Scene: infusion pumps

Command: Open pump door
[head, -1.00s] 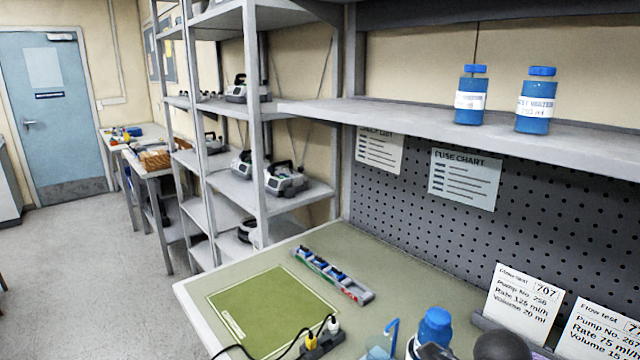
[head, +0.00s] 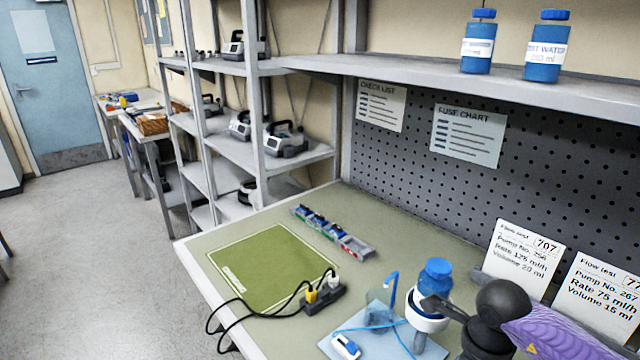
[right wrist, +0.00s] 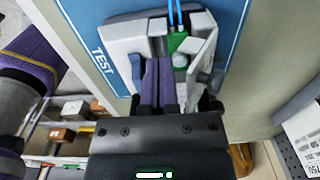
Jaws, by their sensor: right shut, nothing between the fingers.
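In the right wrist view, the white and grey pump (right wrist: 127,37) lies on a blue mat (right wrist: 88,22) marked TEST. Its door (right wrist: 204,58), a pale panel on the right side, stands out at an angle from the body and looks partly open. A green part (right wrist: 188,44) with two blue tubes running up shows between body and door. My right gripper (right wrist: 158,62) has its purple fingers together and empty, reaching in beside the door's inner side; whether they touch it I cannot tell. The fingers and black palm hide the lower pump. My left gripper is not in view.
In the head view, a blue-capped bottle (head: 437,280), a clear beaker (head: 379,303) and a small blue-white item (head: 345,346) stand at the bench front. A power strip (head: 318,298) with black cables lies near the green mat (head: 265,270). Cards (head: 522,258) stand at right.

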